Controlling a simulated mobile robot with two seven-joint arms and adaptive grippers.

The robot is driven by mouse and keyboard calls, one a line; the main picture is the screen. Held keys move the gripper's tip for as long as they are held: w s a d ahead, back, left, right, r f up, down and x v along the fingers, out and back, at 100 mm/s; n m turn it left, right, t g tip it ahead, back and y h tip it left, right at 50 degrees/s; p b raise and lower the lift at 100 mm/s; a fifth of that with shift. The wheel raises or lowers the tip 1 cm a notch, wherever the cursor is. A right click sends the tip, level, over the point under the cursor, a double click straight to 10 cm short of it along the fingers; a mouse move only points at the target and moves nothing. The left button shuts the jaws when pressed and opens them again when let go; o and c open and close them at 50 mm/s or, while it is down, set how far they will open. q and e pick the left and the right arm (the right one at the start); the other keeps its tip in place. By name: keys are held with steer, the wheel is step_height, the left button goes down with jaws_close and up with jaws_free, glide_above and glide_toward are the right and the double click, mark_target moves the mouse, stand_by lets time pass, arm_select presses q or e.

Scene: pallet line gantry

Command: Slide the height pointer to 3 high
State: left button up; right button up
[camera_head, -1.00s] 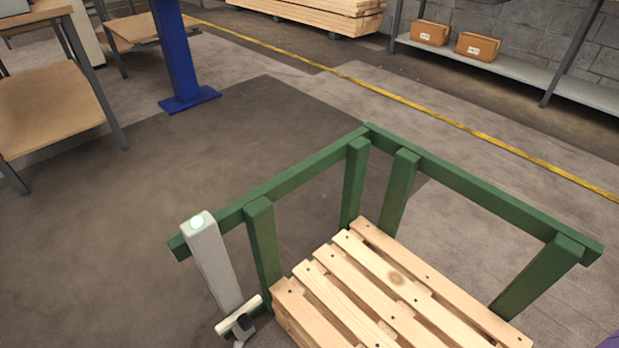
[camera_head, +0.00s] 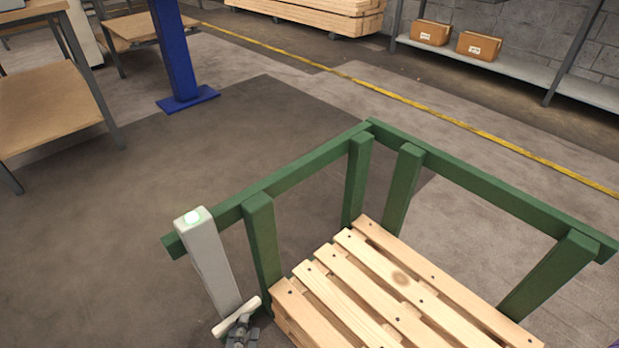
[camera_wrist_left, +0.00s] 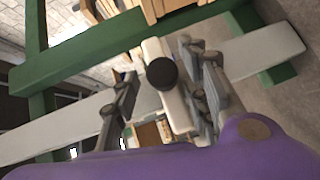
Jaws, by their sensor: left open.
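The height pointer (camera_head: 236,316) is a cream crossbar low on a pale grey post (camera_head: 209,258) with a lit green-white top. In the left wrist view the cream pointer (camera_wrist_left: 178,107) carries a round black knob (camera_wrist_left: 162,74), and the grey post (camera_wrist_left: 62,127) runs behind it. My left gripper (camera_head: 240,332) is at the pointer, near the bottom edge. In the left wrist view my open left gripper (camera_wrist_left: 160,88) has one finger on each side of the pointer and knob. Whether either finger touches is unclear. Any scale marks on the post are not readable. My right gripper is not in view.
A green frame (camera_head: 310,160) stands around a wooden pallet (camera_head: 385,290), just right of the post. A blue column (camera_head: 176,50) and a wooden-topped bench (camera_head: 45,108) stand back left. Shelving with cartons (camera_head: 430,32) is at the back. The floor left of the post is clear.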

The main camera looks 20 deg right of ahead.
arm_select(q)
jaws_close()
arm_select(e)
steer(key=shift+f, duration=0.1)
arm_select(q)
steer(key=shift+r, duration=0.15)
step_height(320, 180, up, 10)
steer(key=p, duration=0.7)
steer(key=shift+r+p, duration=0.15)
steer(key=shift+p, duration=0.2)
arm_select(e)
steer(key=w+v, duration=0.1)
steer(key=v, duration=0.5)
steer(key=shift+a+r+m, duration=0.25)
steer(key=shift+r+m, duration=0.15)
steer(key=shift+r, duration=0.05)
